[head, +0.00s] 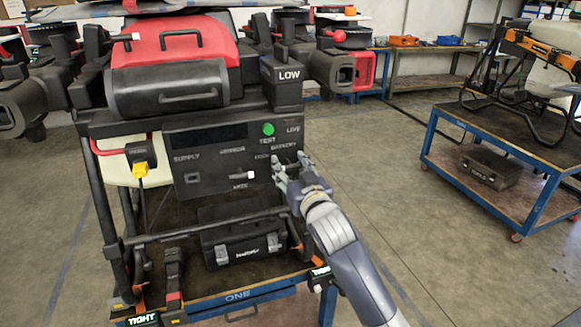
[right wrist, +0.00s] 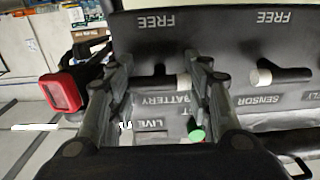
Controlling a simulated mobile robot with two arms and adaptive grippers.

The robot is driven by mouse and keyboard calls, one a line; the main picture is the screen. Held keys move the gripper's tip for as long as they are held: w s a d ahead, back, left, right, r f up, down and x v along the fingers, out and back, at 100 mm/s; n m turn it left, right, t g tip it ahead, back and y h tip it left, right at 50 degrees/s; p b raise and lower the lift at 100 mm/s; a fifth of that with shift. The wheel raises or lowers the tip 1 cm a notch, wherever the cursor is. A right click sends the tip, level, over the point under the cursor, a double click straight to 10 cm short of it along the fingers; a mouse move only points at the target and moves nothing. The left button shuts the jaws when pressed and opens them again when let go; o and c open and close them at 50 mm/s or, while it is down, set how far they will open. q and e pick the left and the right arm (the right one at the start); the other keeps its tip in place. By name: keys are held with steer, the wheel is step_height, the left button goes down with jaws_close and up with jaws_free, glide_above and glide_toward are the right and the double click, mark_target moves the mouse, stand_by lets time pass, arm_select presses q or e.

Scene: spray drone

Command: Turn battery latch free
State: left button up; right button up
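The black control panel (head: 215,150) of the drone faces me, with BATTERY, SENSOR and SUPPLY labels. My right gripper (head: 286,165) is at its right side, over the battery latch, which it hides in the head view. In the right wrist view, seen upside down, the battery latch (right wrist: 155,82) is a dark bar lying sideways, with a pale tip near the right finger. My right gripper (right wrist: 162,68) is open, its fingers on both sides of the bar; contact is unclear. FREE is printed beyond the latch. My left gripper is not in view.
The sensor latch (head: 240,175), with a white tip, is left of my right gripper; it also shows in the right wrist view (right wrist: 285,76). A green test button (head: 268,129) is above. A black toolbox (head: 243,240) sits below. Another blue cart (head: 490,165) stands right.

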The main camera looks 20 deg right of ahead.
stand_by(0.3)
steer(key=shift+r+n+p, duration=0.15)
steer(key=shift+n+p, duration=0.5)
steer(key=shift+n, duration=0.05)
steer(key=shift+r+n+p, duration=0.1)
steer(key=shift+n+p, duration=0.8)
steer(key=shift+n, duration=0.3)
steer(key=n+p, duration=0.2)
steer(key=n, duration=0.2)
steer(key=shift+p, duration=0.3)
steer(key=n+p, duration=0.2)
steer(key=n, duration=0.3)
steer(key=shift+a+n, duration=0.1)
steer(key=shift+n, duration=0.3)
steer(key=n, duration=0.1)
steer(key=n+p, duration=0.2)
steer(key=n, duration=0.1)
steer(key=shift+f, duration=0.25)
steer(key=shift+n, duration=0.3)
steer(key=o, duration=1.1)
steer(key=shift+a, duration=0.1)
